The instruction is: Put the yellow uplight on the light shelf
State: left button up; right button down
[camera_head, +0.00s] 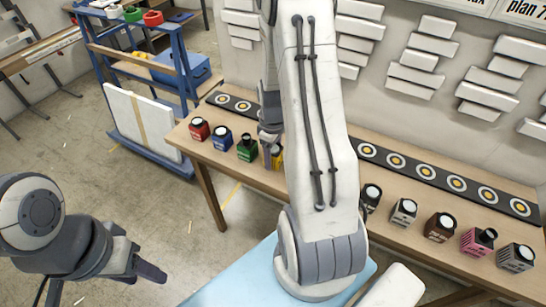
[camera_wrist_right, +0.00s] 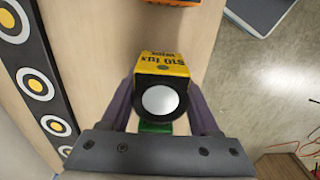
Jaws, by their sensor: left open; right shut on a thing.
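The yellow uplight (camera_head: 278,156) is a small cube-like block with a white round lens, at the left part of the long wooden table. My right gripper (camera_head: 269,148) comes down over it and partly hides it. In the right wrist view the yellow uplight (camera_wrist_right: 165,65) sits between the two purple fingers of my right gripper (camera_wrist_right: 165,95), which is shut on it. I cannot tell whether it touches the table. A black strip with ringed spots (camera_head: 445,180) runs along the table's back. My left gripper (camera_head: 148,272) is open and empty over the floor, away from the table.
Red (camera_head: 199,129), blue (camera_head: 221,138) and green (camera_head: 247,147) uplights stand left of the yellow one. Black, grey, brown and pink (camera_head: 477,241) ones stand to the right. My right arm hides the table's middle. A blue rack (camera_head: 140,65) stands at the left.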

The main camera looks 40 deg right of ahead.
jog(key=shift+f, duration=0.7)
jog(key=shift+f, duration=0.2)
jog(key=shift+c, duration=0.6)
grip_release()
jog(key=shift+r, duration=0.1)
